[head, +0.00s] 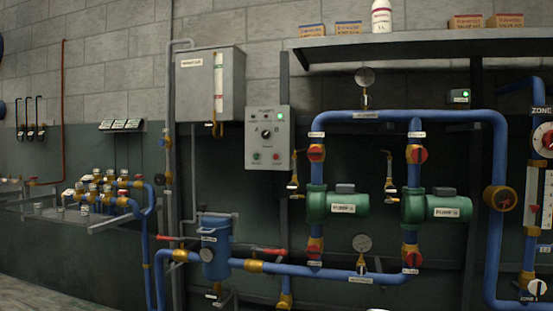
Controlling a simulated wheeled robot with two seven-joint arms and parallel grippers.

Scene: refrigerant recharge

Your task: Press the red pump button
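A grey pump control panel (267,140) hangs on the wall near the middle of the head view. At its lower right is a small red button (277,156). A green button (256,156) sits to its left, and a black selector knob (266,133) is above them. Small indicator lamps run along the panel's top, too small to read clearly. Neither of my grippers is in view, so nothing of mine covers or touches the panel.
Blue pipes with two green pumps (338,202) (430,209) are right of the panel. A brass-fitted valve stub (292,186) stands close to its right edge. A grey tank box (211,84) is at upper left, a blue vessel (215,247) below left. A shelf (420,42) runs above right.

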